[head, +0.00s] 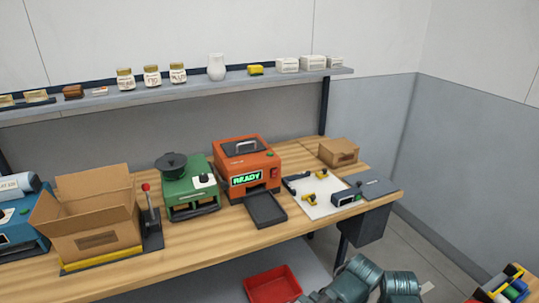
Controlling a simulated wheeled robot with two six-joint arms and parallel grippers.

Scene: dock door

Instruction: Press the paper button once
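No button is readable as "paper". An orange machine (262,160) with a lit READY display (246,178) stands on the bench and has a small red control (274,173) on its front right. A blue machine (27,233) is cut off at the left edge, partly hidden behind an open carton. Neither gripper shows; teal arm parts, seemingly mine, are at the bottom right, apart from the bench.
The open carton (98,210) and a red-knobbed lever (148,200) stand at the bench's left. A black tray (266,210) lies before the orange machine. A white board (318,200) with small tools lies right. A shelf (110,102) holds jars and boxes. A red bin (272,284) sits below.

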